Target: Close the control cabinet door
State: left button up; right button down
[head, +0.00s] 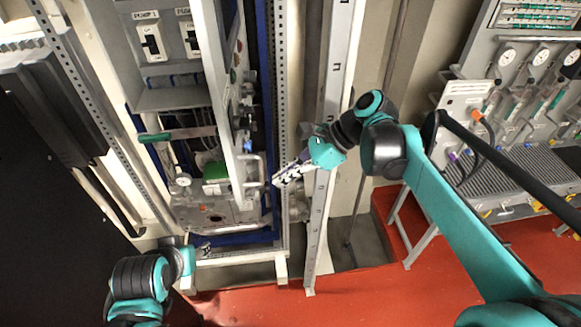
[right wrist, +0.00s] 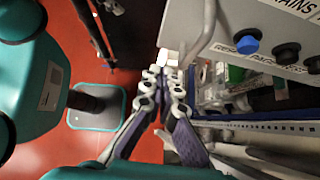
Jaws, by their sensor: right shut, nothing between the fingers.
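The control cabinet (head: 185,95) stands open in the head view, with its inside showing. Its grey door (head: 217,75) is swung out and seen nearly edge-on, with knobs and a bar handle (head: 252,170) on its face. In the right wrist view the door (right wrist: 285,20) fills the upper right, and its pale handle (right wrist: 207,30) runs close to my fingertips. My right gripper (head: 279,180) is shut and empty, just right of the handle; contact cannot be told. It also shows in the right wrist view (right wrist: 162,68). My left gripper (head: 205,250) is low by the cabinet's bottom edge, its fingers small and unclear.
A perforated upright (head: 282,120) and a pale post (head: 330,215) stand right of the door. A gauge panel (head: 520,75) is at the far right. A dark panel (head: 50,200) fills the left. Red floor (head: 340,300) is open in front.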

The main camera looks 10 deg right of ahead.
aim_at(242, 195)
jog(key=a+f, duration=0.1)
jog(key=a, duration=0.1)
jog(key=a+f+p, duration=0.1)
jog(key=a, duration=0.1)
jog(key=a+f, duration=0.1)
jog(key=a, duration=0.1)
jog(key=shift+w+a+p, duration=0.1)
jog(key=shift+w+p, duration=0.2)
jog(key=shift+p, duration=0.05)
jog(key=shift+a+f, duration=0.1)
jog(key=shift+a, duration=0.45)
